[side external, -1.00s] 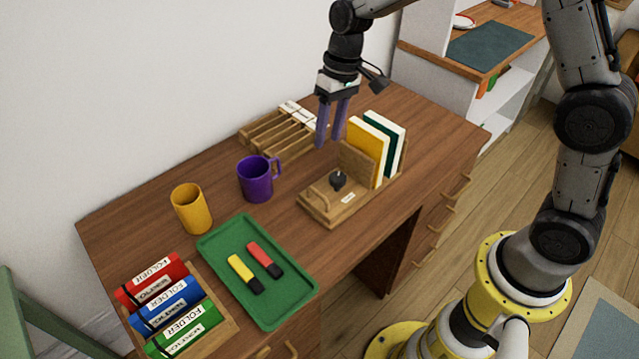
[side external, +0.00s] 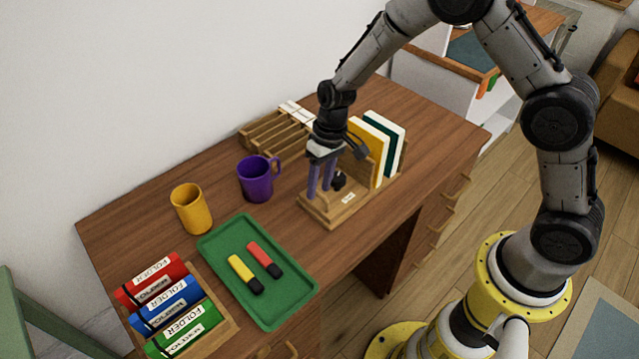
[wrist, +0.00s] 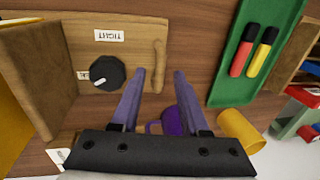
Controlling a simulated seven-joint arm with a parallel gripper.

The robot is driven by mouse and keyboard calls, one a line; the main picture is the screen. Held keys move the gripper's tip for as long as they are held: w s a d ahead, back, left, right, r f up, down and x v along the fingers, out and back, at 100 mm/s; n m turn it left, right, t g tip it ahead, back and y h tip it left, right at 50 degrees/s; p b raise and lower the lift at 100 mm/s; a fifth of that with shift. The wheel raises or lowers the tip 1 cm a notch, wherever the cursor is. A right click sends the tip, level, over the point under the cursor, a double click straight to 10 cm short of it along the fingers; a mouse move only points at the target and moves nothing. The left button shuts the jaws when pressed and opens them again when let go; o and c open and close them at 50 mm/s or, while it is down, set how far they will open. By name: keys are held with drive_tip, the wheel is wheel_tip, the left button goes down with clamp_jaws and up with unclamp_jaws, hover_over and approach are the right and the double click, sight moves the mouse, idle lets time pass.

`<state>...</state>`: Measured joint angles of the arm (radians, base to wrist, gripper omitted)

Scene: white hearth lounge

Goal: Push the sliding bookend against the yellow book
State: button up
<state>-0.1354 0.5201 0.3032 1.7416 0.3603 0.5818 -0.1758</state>
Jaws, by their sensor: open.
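The sliding bookend (side external: 366,172) is an upright wooden panel on a wooden rack base (side external: 345,212). It also shows at the left of the wrist view (wrist: 38,75). The yellow book (side external: 363,133) stands just behind it; whether they touch is unclear. A sliver of the book shows at the wrist view's left edge (wrist: 12,132). A black knob (wrist: 104,73) with a white pointer sits on the base beside a "TIGHT" label. My gripper (side external: 319,193) is open and empty, fingers down near the base's end bar (wrist: 158,66) and the knob. Contact cannot be told.
White and dark green books (side external: 390,127) stand beyond the yellow one. A purple mug (side external: 256,180) is close left of my gripper, with a slotted wooden rack (side external: 262,135) behind. A yellow mug (side external: 191,209), green tray (side external: 218,268) and folders (side external: 165,300) are further left.

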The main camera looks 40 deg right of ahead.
sight(333, 180)
drive_tip(key=shift+f, duration=0.1)
clamp_jaws()
drive_tip(key=shift+d, duration=2.35)
unclamp_jaws()
wheel_tip(333, 180, up, 14)
drive_tip(key=d, duration=0.2)
drive_tip(key=shift+d+f, duration=0.15)
drive_tip(key=shift+d, duration=0.15)
